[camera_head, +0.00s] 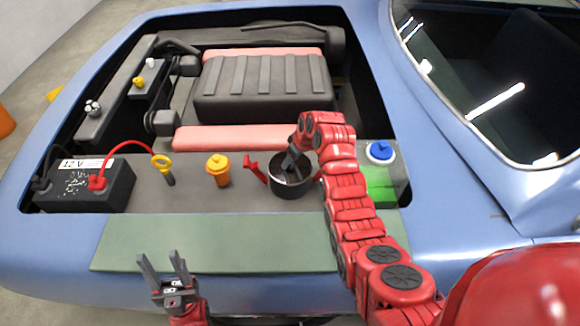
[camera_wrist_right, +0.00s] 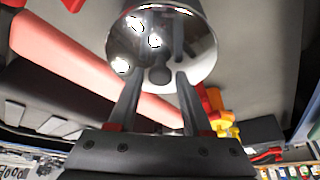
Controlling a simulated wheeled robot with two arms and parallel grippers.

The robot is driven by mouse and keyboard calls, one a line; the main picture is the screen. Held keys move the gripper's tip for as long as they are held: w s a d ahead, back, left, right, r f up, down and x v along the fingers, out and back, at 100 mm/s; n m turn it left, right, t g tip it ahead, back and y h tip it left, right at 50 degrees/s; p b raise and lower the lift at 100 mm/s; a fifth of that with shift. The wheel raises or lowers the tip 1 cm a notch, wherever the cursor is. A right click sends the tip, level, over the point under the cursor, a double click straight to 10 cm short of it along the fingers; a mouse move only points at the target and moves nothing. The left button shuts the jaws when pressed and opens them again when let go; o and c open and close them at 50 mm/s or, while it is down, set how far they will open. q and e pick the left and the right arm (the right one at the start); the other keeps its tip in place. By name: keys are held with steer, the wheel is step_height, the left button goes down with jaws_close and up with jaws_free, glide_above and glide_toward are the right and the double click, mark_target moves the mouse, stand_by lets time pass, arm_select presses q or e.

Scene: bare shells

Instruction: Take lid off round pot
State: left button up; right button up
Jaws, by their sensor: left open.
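The round pot (camera_head: 291,188) is a dark, short cylinder with a red handle (camera_head: 254,170) on its left, standing on the grey ledge of the engine bay. Its lid is shiny and mirror-like, seen face on in the right wrist view (camera_wrist_right: 195,50), with a small dark knob (camera_wrist_right: 160,76) near its lower edge. My right gripper (camera_head: 293,163) points down over the lid; in the wrist view its two fingers (camera_wrist_right: 159,82) stand apart on either side of the knob, with gaps visible. My left gripper (camera_head: 163,264) is open and empty in front of the green mat.
Left of the pot are a yellow-orange cap (camera_head: 218,170), a yellow dipstick ring (camera_head: 162,162) and a black battery (camera_head: 84,187). A green tank with a blue cap (camera_head: 381,151) stands right. The engine cover (camera_head: 262,84) lies behind. The green mat (camera_head: 215,243) is bare.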

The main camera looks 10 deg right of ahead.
jaws_close()
